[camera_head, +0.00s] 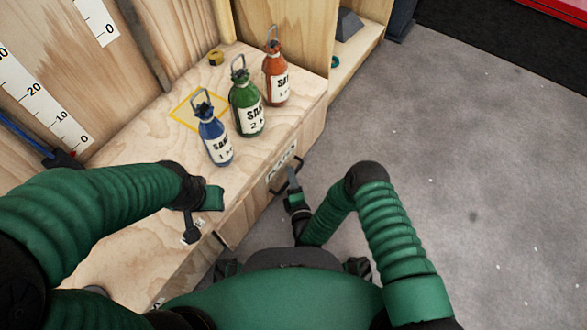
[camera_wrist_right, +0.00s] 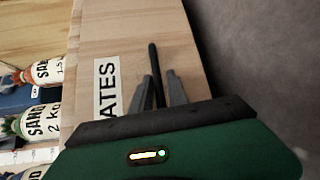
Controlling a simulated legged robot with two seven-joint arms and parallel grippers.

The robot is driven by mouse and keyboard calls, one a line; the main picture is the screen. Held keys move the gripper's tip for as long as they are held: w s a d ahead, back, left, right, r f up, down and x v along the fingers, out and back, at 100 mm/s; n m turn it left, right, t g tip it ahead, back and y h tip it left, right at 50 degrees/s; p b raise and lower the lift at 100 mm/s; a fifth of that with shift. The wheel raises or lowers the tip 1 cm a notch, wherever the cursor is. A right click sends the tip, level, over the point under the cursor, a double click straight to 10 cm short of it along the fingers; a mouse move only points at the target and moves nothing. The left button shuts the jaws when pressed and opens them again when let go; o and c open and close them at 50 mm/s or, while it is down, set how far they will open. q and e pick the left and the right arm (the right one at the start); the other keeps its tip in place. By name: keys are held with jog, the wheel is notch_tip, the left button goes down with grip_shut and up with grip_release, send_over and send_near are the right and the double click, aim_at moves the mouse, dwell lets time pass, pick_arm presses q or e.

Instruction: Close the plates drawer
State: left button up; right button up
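The plates drawer (camera_head: 250,205) is in the front of the wooden bench. Its front seems to stand out a little from the bench face; how far is hard to tell. It has a white label, and "ATES" (camera_wrist_right: 107,88) is readable in the right wrist view. Its dark bar handle (camera_wrist_right: 154,62) runs between the two grey fingers of my right gripper (camera_wrist_right: 160,88), which are apart, with the bar closer to the left finger. In the head view my right gripper (camera_head: 292,182) is at the drawer front. My left gripper (camera_head: 190,228) is over the bench's front edge; its finger gap is unclear.
Blue (camera_head: 214,138), green (camera_head: 246,105) and orange (camera_head: 276,75) sand bottles stand on the bench top. A yellow square outline (camera_head: 180,122) is marked there, and a small yellow item (camera_head: 215,57) lies behind. Open grey floor (camera_head: 450,170) lies to the right.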

grip_shut()
jog(key=shift+s, duration=0.1)
dwell(1.3)
